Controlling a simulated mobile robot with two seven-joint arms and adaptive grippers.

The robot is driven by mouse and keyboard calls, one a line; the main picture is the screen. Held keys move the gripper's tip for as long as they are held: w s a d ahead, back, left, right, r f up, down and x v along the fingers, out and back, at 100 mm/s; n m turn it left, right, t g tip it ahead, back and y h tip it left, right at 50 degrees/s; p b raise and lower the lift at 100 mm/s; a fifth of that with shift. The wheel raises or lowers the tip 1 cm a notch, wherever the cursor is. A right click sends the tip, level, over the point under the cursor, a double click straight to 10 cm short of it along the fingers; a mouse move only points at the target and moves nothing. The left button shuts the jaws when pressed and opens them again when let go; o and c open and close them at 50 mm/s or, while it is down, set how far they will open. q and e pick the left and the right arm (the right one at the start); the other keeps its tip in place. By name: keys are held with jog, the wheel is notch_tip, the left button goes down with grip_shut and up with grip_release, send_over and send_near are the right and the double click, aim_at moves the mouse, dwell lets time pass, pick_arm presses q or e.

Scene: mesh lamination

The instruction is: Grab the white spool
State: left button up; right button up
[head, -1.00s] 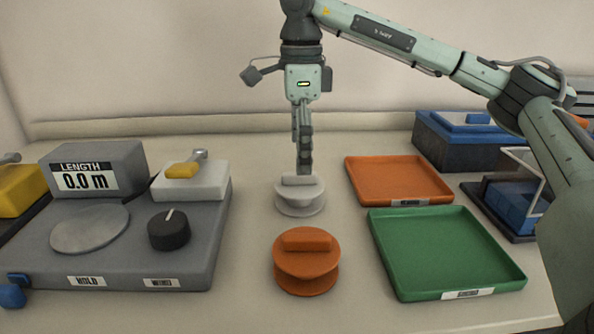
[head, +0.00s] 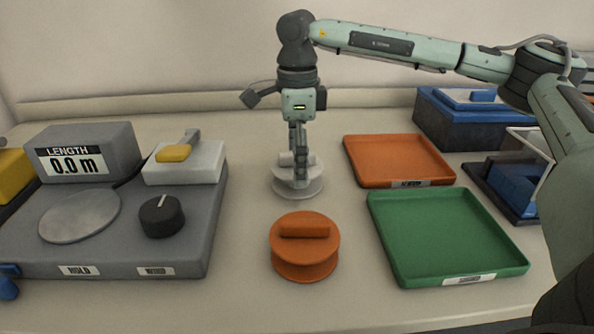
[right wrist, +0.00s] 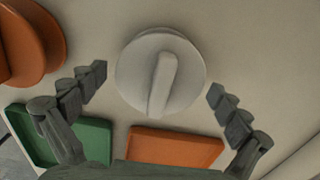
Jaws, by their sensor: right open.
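The white spool (head: 287,190) stands upright on the table, behind the orange spool, with a raised bar across its top. It also shows in the right wrist view (right wrist: 138,75), near the top middle. My right gripper (head: 299,180) points down over the white spool and partly hides it. In the right wrist view my right gripper (right wrist: 158,82) is open, with one finger on each side of the white spool and gaps between. Nothing is held. My left gripper is not in view.
The orange spool (head: 304,258) stands in front of the white spool. An orange tray (head: 400,182) and a green tray (head: 455,275) lie to the right. A grey length-measuring machine (head: 120,262) stands at the left. Blue boxes (head: 463,115) are at the back right.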

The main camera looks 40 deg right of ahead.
jog(key=c, duration=1.1)
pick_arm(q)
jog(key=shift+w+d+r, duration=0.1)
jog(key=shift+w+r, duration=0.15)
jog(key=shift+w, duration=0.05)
pick_arm(e)
jog(key=shift+c, duration=0.2)
jog(key=shift+r, duration=0.1)
